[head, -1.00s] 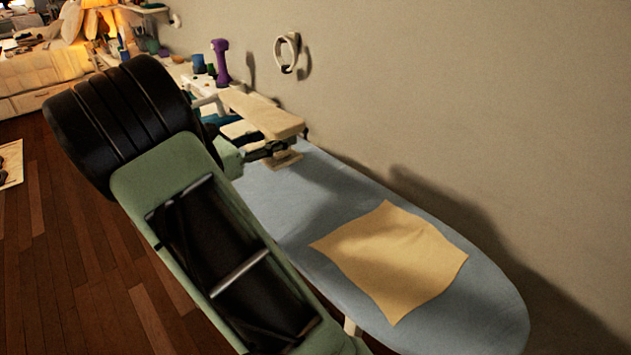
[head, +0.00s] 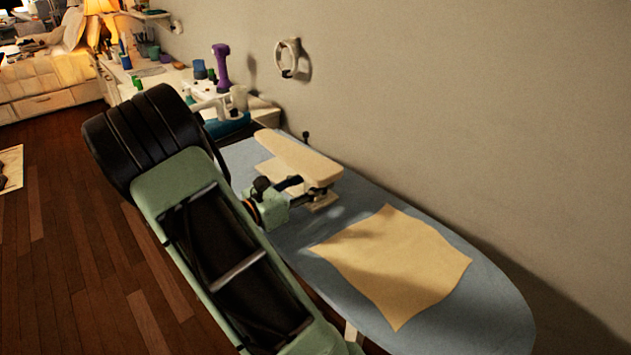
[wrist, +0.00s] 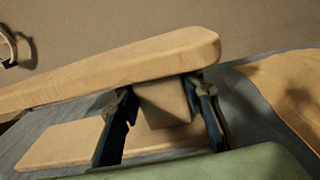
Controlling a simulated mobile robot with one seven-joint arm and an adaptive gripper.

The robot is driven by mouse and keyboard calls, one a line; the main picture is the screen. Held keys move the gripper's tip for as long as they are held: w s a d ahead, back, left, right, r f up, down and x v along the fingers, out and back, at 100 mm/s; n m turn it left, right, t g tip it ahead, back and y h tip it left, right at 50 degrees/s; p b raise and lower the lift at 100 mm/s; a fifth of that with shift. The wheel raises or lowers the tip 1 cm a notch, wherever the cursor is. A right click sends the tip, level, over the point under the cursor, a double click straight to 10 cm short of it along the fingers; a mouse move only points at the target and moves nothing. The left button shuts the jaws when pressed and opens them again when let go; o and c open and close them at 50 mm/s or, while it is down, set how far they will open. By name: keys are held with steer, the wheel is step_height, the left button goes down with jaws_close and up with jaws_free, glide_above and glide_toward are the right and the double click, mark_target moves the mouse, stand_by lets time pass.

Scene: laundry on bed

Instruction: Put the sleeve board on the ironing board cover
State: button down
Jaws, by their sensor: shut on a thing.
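The sleeve board (head: 300,157) is a beige padded board on a smaller base, joined by a short post. My gripper (head: 290,187) is shut on that post, between the top and the base; in the wrist view my gripper (wrist: 160,125) has a dark finger on each side of it. The sleeve board (wrist: 120,70) is above the blue ironing board cover (head: 480,290), near its far end. I cannot tell whether its base touches the cover.
A yellow cloth (head: 395,262) lies flat on the near half of the cover. A wall runs along the right, with a white ring-shaped holder (head: 288,60) on it. A purple dumbbell (head: 221,68) and several containers stand on a white surface behind. Some blue cover around the cloth is bare.

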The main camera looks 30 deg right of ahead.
steer(key=shift+r, duration=0.1)
steer(key=c, duration=1.3)
jaws_free()
steer(key=a, duration=0.4)
steer(key=s+a, duration=0.1)
steer(key=a, duration=0.7)
steer(key=shift+s, duration=0.4)
